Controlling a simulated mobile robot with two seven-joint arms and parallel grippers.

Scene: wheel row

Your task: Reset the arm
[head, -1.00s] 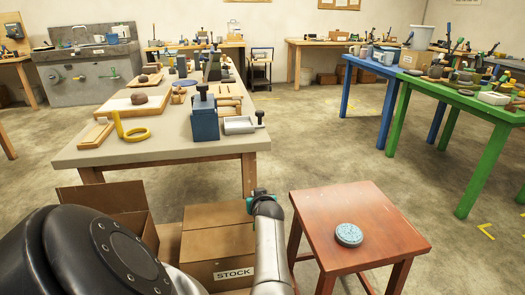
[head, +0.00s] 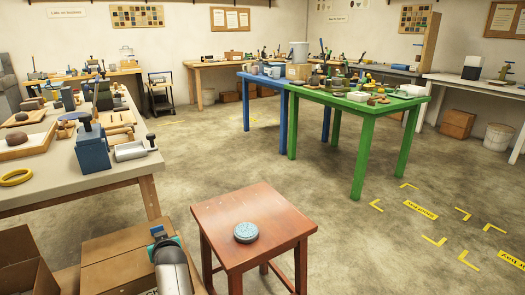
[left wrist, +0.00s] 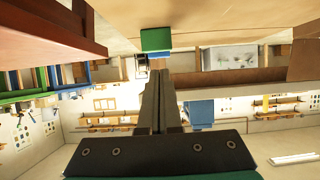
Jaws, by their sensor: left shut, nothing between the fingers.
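My left arm comes in at the bottom left of the head view. Its end, with teal parts (head: 163,240), is over the cardboard boxes and left of the red-brown stool (head: 218,213). In the left wrist view my left gripper (left wrist: 158,75) has its two dark fingers together, with nothing between them. The stool's wooden edge also shows at the top left of the left wrist view (left wrist: 45,30). My right gripper is in neither view.
Cardboard boxes (head: 115,255) stand below the grey workbench (head: 75,180), which holds a blue vise-like tool (head: 92,148). A green table (head: 350,108) stands beyond open floor with yellow markings (head: 420,210).

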